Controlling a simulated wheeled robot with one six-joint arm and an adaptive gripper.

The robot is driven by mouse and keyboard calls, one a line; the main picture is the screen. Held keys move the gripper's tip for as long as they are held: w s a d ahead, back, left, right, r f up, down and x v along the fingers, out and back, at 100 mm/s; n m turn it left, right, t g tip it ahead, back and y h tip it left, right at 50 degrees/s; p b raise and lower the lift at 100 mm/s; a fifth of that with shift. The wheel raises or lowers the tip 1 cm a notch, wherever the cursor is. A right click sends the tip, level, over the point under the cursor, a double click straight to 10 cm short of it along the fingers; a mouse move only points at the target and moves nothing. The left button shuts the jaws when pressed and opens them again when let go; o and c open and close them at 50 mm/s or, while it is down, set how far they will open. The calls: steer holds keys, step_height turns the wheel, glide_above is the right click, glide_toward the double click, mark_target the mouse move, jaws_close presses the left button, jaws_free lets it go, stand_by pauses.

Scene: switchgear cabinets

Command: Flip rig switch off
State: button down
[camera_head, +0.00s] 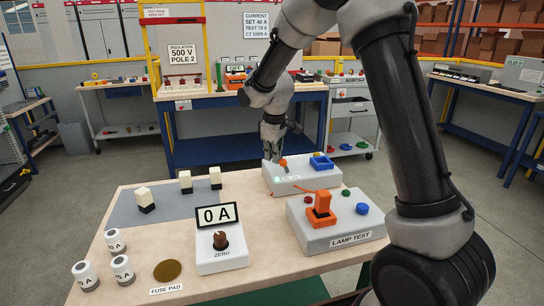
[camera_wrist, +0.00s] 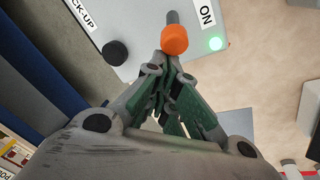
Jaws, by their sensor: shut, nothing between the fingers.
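The rig switch (camera_wrist: 174,40) is a lever with an orange tip on a grey box (camera_wrist: 140,18). An "ON" label and a lit green lamp (camera_wrist: 215,43) are beside it in the wrist view. In the head view the box (camera_head: 312,184), orange tip (camera_head: 283,163) and green lamp (camera_head: 277,179) are at the back of the near table. My gripper (camera_wrist: 170,66) is shut and empty, its fingertips right at the orange tip; I cannot tell whether they touch. In the head view my gripper (camera_head: 271,157) is just left of the lever.
A black knob (camera_wrist: 115,52) is on the same box, near a partly cut label. A blue square part (camera_head: 321,162) is at its right. The lamp test box (camera_head: 335,220) with an orange plug (camera_head: 321,205) and the "0 A" meter box (camera_head: 219,247) stand in front. Fuses are at left.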

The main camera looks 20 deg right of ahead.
steer(key=shift+d+r+y, duration=0.2)
steer(key=shift+d+y, duration=0.05)
steer(key=shift+y, duration=0.05)
steer(key=shift+d+r+y, duration=0.2)
steer(key=shift+d+y, duration=0.3)
steer(key=shift+y, duration=0.2)
steer(key=shift+d+r, duration=0.2)
steer(key=shift+d, duration=0.3)
steer(key=shift+d+r, duration=0.15)
steer(key=shift+d, duration=0.35)
steer(key=shift+a, duration=0.1)
steer(key=shift+r, duration=0.1)
steer(key=shift+r, duration=0.7)
